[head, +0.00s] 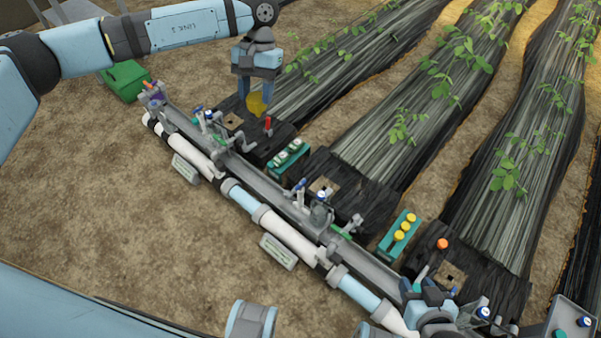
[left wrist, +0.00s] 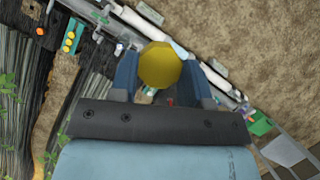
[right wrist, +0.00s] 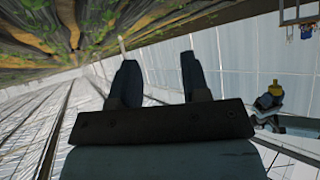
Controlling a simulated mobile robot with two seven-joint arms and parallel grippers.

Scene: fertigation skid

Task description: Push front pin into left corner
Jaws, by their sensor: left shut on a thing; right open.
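My left gripper (head: 257,92) points down over the far left bed end and is shut on a yellow block-like thing (head: 256,106). In the left wrist view the yellow thing (left wrist: 160,66) shows a rounded, many-sided top between the fingers. A red pin (head: 267,124) stands in the black film at that bed end, just below and right of the yellow thing. An orange round head (head: 442,243) shows at the near right bed end. My right gripper (head: 428,290) is at the lower right, open; its fingers (right wrist: 155,85) are empty in the right wrist view.
A grey rail with white and blue pipe (head: 290,237) and small valves runs diagonally before the beds. Teal blocks with white caps (head: 288,159) and yellow caps (head: 399,236) stand between beds. A green box (head: 125,80) is at upper left. Bare soil at lower left is free.

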